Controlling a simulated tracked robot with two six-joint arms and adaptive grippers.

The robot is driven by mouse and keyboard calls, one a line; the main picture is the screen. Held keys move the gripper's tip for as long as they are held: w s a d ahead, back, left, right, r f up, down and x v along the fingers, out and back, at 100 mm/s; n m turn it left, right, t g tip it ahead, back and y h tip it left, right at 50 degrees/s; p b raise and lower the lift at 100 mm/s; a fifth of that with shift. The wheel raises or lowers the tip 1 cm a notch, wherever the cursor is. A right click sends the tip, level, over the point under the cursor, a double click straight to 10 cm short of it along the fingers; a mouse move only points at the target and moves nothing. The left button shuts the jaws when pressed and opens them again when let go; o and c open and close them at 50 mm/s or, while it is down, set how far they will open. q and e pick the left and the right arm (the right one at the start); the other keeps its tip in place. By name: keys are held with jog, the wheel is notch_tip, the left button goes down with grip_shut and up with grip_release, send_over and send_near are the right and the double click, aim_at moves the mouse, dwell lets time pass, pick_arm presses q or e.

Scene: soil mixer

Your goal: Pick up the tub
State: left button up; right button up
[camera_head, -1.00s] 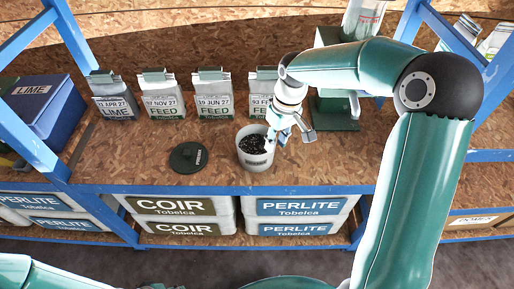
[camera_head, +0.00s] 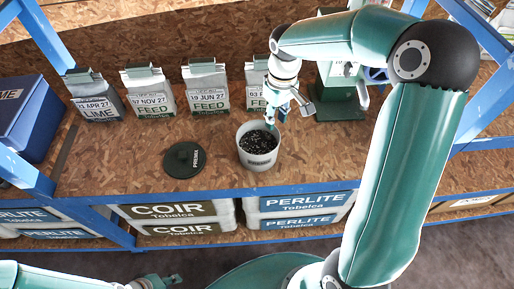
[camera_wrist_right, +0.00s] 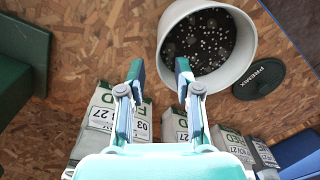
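The tub (camera_head: 259,160) is a pale grey round pot, upright and lidless on the wooden shelf, holding dark mix with white specks. It also shows in the right wrist view (camera_wrist_right: 240,72), at upper right. My right gripper (camera_head: 291,112) is above and just right of the tub's back rim in the head view. In the right wrist view, its two fingers (camera_wrist_right: 158,70) are apart with nothing between them; one fingertip overlaps the tub's near edge. I cannot tell whether it touches. My left gripper (camera_head: 168,281) is low at the bottom edge, far from the tub, its fingers unclear.
A dark green lid (camera_head: 184,160) lies left of the tub. Several feed and lime cartons (camera_head: 207,87) stand behind. A green machine (camera_head: 340,92) stands at back right. A blue bin (camera_head: 22,115) is at left. The blue shelf edge (camera_head: 225,192) runs in front.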

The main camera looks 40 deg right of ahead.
aim_at(275, 129)
notch_tip(275, 129, down, 3)
jog(key=shift+a+f, duration=0.1)
jog(key=shift+f, duration=0.1)
jog(key=f, duration=0.2)
jog(key=w+f, duration=0.1)
jog(key=f, duration=0.1)
jog(key=shift+f, duration=0.15)
jog(key=shift+s+a+f, duration=0.1)
jog(key=shift+f, duration=0.45)
grip_shut()
